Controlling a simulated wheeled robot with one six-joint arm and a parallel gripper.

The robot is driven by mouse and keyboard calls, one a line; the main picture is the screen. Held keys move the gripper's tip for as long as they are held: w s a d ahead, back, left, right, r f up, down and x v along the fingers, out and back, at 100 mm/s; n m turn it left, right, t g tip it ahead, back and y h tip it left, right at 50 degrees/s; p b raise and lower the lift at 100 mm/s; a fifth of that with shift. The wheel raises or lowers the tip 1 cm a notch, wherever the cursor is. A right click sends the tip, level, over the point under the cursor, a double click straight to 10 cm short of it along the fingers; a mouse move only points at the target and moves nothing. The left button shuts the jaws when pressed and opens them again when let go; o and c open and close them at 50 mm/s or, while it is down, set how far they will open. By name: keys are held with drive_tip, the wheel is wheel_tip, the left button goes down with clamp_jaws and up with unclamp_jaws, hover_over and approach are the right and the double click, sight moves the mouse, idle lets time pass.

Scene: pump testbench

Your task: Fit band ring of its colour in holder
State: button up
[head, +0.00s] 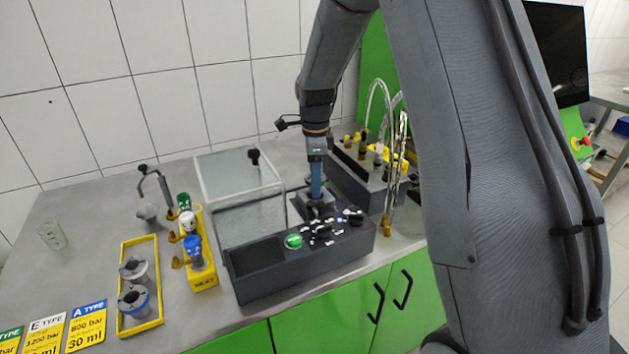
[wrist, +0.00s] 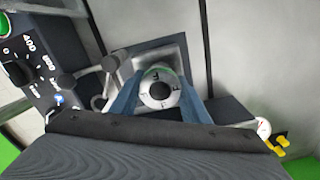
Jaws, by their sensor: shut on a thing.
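My gripper (head: 317,192) points down over a dark square holder (head: 300,205) behind the black control box. In the wrist view, its blue fingers (wrist: 158,98) are shut on a grey-white round part (wrist: 147,100) with a black centre, dark markings and a little green near its top. The part is over or inside the dark square holder (wrist: 182,50); its seating depth is hidden. A yellow tray (head: 124,258) holds two grey ring parts, one with a blue band (head: 133,300) and one grey (head: 133,268). A yellow stand (head: 203,278) carries green, white and blue-topped pieces.
The control box (head: 260,288) with a green button and knobs stands in front of the holder. A clear glass tank (head: 240,180) is left of my gripper. Curved metal pipes (head: 380,95) rise on the right. Type cards (head: 87,325) lie front left.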

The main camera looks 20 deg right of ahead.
drive_tip(key=shift+f+b, duration=0.35)
drive_tip(key=shift+f, duration=0.5)
drive_tip(key=shift+f, duration=0.1)
